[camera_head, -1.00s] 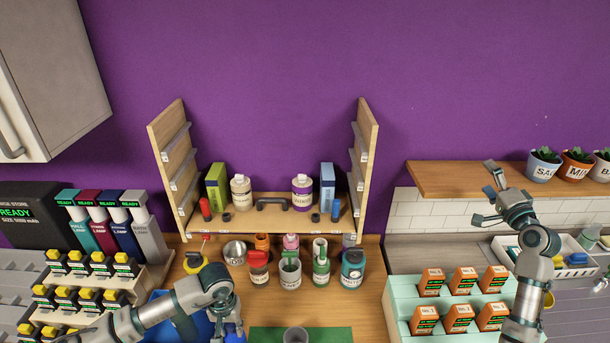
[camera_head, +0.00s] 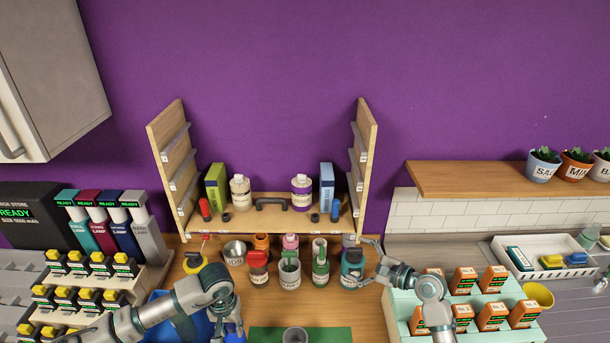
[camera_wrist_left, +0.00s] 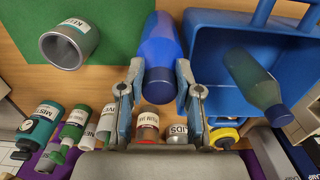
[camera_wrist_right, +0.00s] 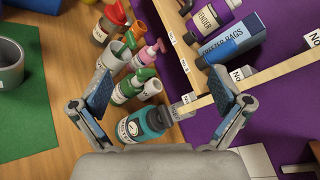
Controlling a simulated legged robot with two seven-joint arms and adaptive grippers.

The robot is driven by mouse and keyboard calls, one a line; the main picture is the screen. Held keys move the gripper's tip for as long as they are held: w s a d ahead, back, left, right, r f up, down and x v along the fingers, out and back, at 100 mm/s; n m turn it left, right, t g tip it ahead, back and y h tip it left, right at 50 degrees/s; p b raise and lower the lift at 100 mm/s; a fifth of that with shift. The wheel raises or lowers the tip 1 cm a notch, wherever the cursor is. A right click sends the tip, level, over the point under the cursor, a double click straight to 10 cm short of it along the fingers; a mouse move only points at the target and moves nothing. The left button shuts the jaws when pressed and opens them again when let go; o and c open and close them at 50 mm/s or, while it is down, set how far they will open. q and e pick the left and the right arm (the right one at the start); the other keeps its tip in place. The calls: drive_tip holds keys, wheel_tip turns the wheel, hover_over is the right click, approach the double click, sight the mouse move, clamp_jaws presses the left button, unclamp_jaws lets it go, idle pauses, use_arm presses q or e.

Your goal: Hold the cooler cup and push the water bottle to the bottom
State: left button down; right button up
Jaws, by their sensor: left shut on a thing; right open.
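The cooler cup, a grey metal cup (camera_head: 295,336), stands on the green mat at the bottom of the head view. It also shows in the left wrist view (camera_wrist_left: 68,47) and at the left edge of the right wrist view (camera_wrist_right: 9,68). A blue bottle (camera_wrist_left: 160,42) is between the fingers of my left gripper (camera_wrist_left: 160,72), which is shut on it beside the cup, apart from it. In the head view this gripper (camera_head: 230,328) is low, left of the mat.
A blue crate (camera_wrist_left: 225,20) with a dark green bottle (camera_wrist_left: 253,80) inside stands beside the held bottle. Several cups and bottles crowd before the wooden shelf (camera_head: 285,215). A pale green stepped rack (camera_head: 398,312) of orange boxes is at right. The green mat (camera_wrist_right: 30,125) has bare room.

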use_arm(q)
drive_tip(key=shift+d, duration=0.1)
use_arm(e)
drive_tip(key=s+a+f+m+g, duration=0.1)
drive_tip(key=s+a+f+g, duration=0.1)
drive_tip(key=s+f, duration=0.2)
drive_tip(key=s+a+f+m+g, duration=0.2)
drive_tip(key=s+f, duration=0.3)
drive_tip(key=f, duration=0.5)
drive_tip(key=s+a+f+m+g, duration=0.1)
drive_tip(key=s+a+f+g, duration=0.1)
drive_tip(key=s+a+f, duration=0.2)
drive_tip(key=shift+s+a+f+m+h, duration=0.1)
drive_tip(key=shift+s+f+m+h, duration=0.15)
drive_tip(key=shift+f, duration=0.65)
drive_tip(key=shift+s+f+m+h, duration=0.15)
drive_tip(key=shift+s+f, duration=0.15)
drive_tip(key=shift+f, duration=0.6)
drive_tip(key=shift+s+a+f, duration=0.1)
drive_tip(key=shift+a+f, duration=0.05)
drive_tip(key=shift+f, duration=0.05)
drive_tip(key=shift+a+f, duration=0.15)
drive_tip(key=shift+a, duration=0.1)
drive_tip(key=x, duration=0.9)
drive_tip(key=shift+a, duration=0.1)
drive_tip(key=shift+c, duration=0.3)
drive_tip(key=c, duration=1.2)
drive_tip(key=shift+f, duration=0.1)
